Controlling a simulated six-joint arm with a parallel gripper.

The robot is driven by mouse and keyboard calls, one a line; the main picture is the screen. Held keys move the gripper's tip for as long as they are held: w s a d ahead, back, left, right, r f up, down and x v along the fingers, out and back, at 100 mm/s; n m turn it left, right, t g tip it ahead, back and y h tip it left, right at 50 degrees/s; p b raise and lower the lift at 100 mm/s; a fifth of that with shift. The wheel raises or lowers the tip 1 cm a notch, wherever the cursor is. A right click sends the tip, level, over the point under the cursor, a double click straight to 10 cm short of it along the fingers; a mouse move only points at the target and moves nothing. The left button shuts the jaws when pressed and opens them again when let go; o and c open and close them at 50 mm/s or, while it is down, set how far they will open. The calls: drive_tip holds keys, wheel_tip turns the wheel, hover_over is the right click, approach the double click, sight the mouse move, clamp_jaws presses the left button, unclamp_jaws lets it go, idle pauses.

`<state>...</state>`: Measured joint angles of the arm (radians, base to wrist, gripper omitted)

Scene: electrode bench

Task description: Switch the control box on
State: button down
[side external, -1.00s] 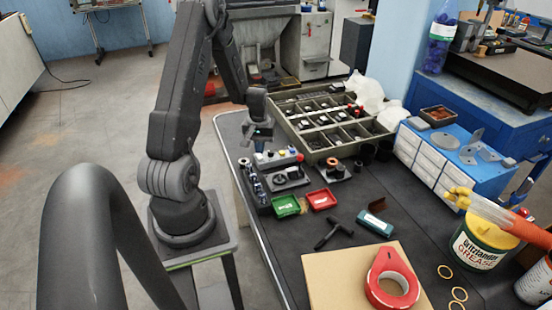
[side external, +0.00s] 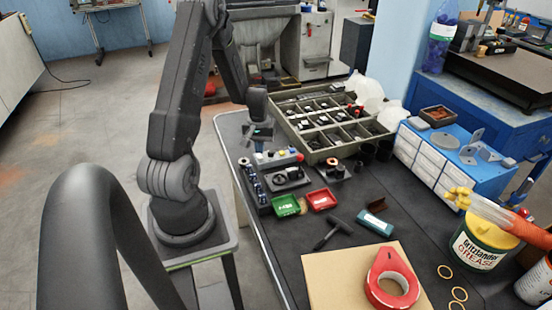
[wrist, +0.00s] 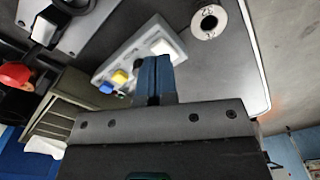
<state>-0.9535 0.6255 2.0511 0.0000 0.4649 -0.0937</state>
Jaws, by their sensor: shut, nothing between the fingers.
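The control box (side external: 278,158) is a grey box on the dark bench mat, with coloured buttons along its top. In the wrist view the control box (wrist: 128,65) shows a white part (wrist: 163,47) at its upper end, then a yellow button (wrist: 120,77) and a blue button (wrist: 106,88). My gripper (side external: 260,143) is above the box's left end in the side view. In the wrist view my gripper's blue fingers (wrist: 153,68) are shut and empty, beside the white part and covering some of the box. I cannot tell whether they touch it.
A metal ring-like part (wrist: 208,22) stands near the box. A compartment tray (side external: 312,151) is behind it. Green (side external: 286,206) and red (side external: 322,200) trays lie in front. A red round knob (wrist: 15,75) shows at the wrist view's left.

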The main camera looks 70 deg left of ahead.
sight(260, 158)
drive_tip(key=shift+f, duration=1.3)
idle(0.6)
drive_tip(key=shift+r, duration=3.55)
drive_tip(key=w+d+r+m+t+y, duration=0.1)
drive_tip(key=w+d+r+m, duration=0.15)
drive_tip(key=d+r, duration=0.5)
drive_tip(key=w+d+r+m+t, duration=0.1)
drive_tip(key=w+d+r+m, duration=0.15)
drive_tip(key=d+r, duration=0.5)
drive_tip(key=s+d+r+m+t, duration=0.1)
drive_tip(key=s+d+r+m, duration=0.1)
drive_tip(key=d, duration=0.4)
drive_tip(key=s+d+r+m+t, duration=0.1)
drive_tip(key=s+d+r+m, duration=0.1)
drive_tip(key=s+d, duration=0.3)
drive_tip(key=s+d+r+m+t+h, duration=0.1)
drive_tip(key=s+d+r+m, duration=0.2)
drive_tip(key=d, duration=0.4)
drive_tip(key=shift+s+r+t, duration=0.3)
drive_tip(key=shift+r, duration=0.15)
